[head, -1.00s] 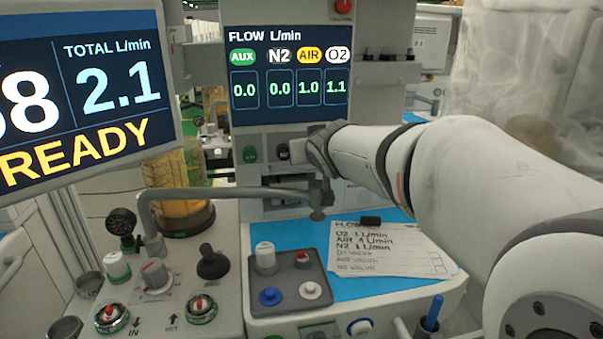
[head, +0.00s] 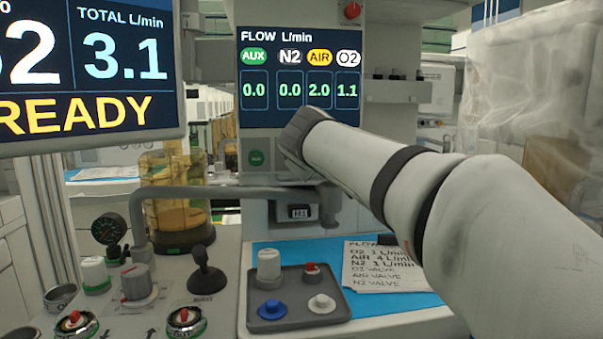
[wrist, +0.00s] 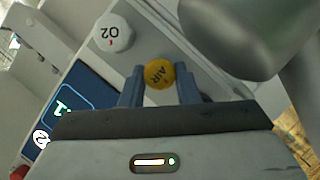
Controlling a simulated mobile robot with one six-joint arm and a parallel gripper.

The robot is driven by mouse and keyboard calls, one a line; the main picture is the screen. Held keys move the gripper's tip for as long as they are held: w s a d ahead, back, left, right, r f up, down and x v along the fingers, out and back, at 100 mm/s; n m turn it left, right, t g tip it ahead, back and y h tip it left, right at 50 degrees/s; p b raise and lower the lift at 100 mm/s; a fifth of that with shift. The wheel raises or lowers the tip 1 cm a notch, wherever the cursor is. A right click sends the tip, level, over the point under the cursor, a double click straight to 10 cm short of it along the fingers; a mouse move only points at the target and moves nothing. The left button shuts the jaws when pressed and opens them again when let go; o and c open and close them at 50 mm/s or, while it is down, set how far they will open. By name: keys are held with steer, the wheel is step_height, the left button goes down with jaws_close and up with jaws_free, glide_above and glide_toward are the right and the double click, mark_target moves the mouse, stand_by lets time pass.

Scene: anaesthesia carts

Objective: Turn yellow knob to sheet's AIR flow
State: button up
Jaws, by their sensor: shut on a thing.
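The yellow AIR knob (wrist: 158,74) shows in the wrist view between the two fingers of my gripper (wrist: 159,84), which is shut on it. In the head view my arm hides the knob and the gripper's fingers. The flow display (head: 302,78) reads AUX 0.0, N2 0.0, AIR 2.0 and O2 1.1. The paper sheet (head: 385,280) lies on the blue mat and reads O2 1 L/min, AIR 4 L/min, N2 1 L/min. Part of the sheet is behind my arm.
The white O2 knob (wrist: 113,33) is close beside the AIR knob. A left monitor (head: 90,75) reads TOTAL 3.1 and READY. A grey tray (head: 298,312) with several knobs stands below. A grey bent pipe (head: 225,193) crosses beneath the flow panel.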

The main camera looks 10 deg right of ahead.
steer(key=shift+f+n+t+h+b, duration=0.15)
steer(key=shift+n+t+h+b, duration=0.15)
steer(key=shift+n+b, duration=0.55)
steer(key=o, duration=1)
steer(key=shift+p+v, duration=0.55)
steer(key=shift+v, duration=3.35)
steer(key=shift+a, duration=0.1)
